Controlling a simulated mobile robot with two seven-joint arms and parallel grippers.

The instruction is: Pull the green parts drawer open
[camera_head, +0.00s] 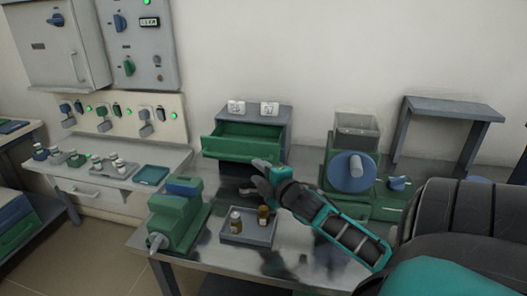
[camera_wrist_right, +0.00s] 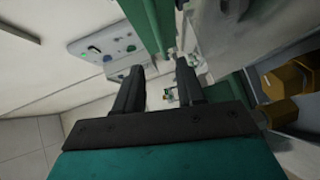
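The green parts drawer (camera_head: 240,148) sits in a grey cabinet (camera_head: 270,113) at the back of the bench. It stands out from the cabinet, and its inside shows from above. My right gripper (camera_head: 252,177) is just in front of and below the drawer's right part. In the right wrist view the two dark fingers (camera_wrist_right: 160,80) are apart, with nothing clearly held between them. A green panel (camera_wrist_right: 148,22) shows beyond the fingertips; I cannot tell whether they touch it. The drawer's handle is not clearly seen. My left gripper is not in view.
A grey tray (camera_head: 236,239) with small bottles lies below my right gripper. A green vise-like device (camera_head: 175,220) is to its left. A green machine with a blue wheel (camera_head: 352,172) stands to the right. Two white labelled blocks (camera_head: 269,108) sit on the cabinet.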

